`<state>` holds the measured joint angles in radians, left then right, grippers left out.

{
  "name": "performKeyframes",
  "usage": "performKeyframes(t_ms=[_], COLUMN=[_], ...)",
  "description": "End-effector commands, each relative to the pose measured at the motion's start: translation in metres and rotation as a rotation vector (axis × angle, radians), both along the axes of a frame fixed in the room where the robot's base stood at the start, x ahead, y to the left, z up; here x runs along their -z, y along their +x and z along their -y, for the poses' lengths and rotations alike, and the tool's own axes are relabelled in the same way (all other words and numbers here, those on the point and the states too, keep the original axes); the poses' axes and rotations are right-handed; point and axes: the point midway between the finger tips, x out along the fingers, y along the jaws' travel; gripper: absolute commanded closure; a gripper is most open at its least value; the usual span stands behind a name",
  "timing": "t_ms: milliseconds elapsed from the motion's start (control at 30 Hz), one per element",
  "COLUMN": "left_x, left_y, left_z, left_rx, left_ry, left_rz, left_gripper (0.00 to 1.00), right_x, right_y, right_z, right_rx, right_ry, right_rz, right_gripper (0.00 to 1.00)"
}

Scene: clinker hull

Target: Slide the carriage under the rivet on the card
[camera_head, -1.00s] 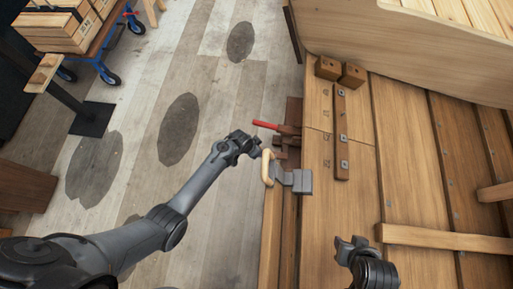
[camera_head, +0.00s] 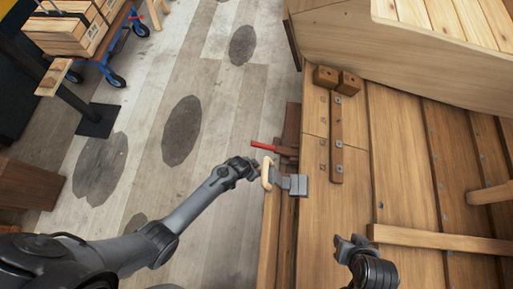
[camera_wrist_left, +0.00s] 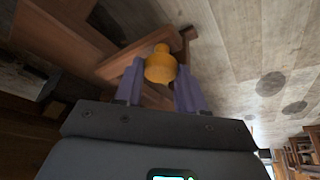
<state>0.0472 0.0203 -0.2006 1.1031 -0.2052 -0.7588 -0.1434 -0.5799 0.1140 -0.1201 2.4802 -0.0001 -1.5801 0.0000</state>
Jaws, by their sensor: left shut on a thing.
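The brown wooden carriage (camera_head: 288,153) lies along the outer left edge of the hull planking, with a red handle (camera_head: 264,146) sticking out to the left. My left gripper (camera_head: 253,168) is just below that handle. In the left wrist view its purple fingers (camera_wrist_left: 161,82) are shut on an orange knob (camera_wrist_left: 161,65), with brown wooden parts behind it; the knob is not clear in the head view. Several rivets show on a wooden strip (camera_head: 336,155) on the hull. I cannot make out the card. My right gripper (camera_head: 351,241) looks open and empty above the planks.
A grey metal block (camera_head: 294,185) with a pale yellow loop handle (camera_head: 267,173) sits at the plank edge, close to my left gripper. A wooden bar (camera_head: 430,240) crosses the planks at right.

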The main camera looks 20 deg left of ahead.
Motion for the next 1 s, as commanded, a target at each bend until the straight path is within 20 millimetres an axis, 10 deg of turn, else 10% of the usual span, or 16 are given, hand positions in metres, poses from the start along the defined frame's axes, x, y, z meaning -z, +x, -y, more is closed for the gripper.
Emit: performKeyframes(t_ms=[400,933,967,1000], left_x=[-0.004,0.0,0.0,0.0], left_y=[-0.085,-0.097,-0.097,-0.097], left_z=[0.024,0.027,0.027,0.027], left_rx=[0.002,0.001,0.001,0.001], left_ry=[0.0,0.0,0.0,0.0], left_rz=[-0.001,0.001,0.001,0.001], left_gripper=[1.0,1.0,0.56,0.5], right_x=[-0.054,-0.056,-0.056,-0.056], right_y=[0.0,0.0,0.0,0.0], right_z=[0.002,0.002,0.002,0.001], right_rx=[-0.005,-0.005,-0.004,-0.004], right_ry=[-0.009,-0.008,-0.007,-0.005], right_rz=[0.001,-0.001,-0.001,0.0], right_gripper=[0.57,0.57,0.57,0.57])
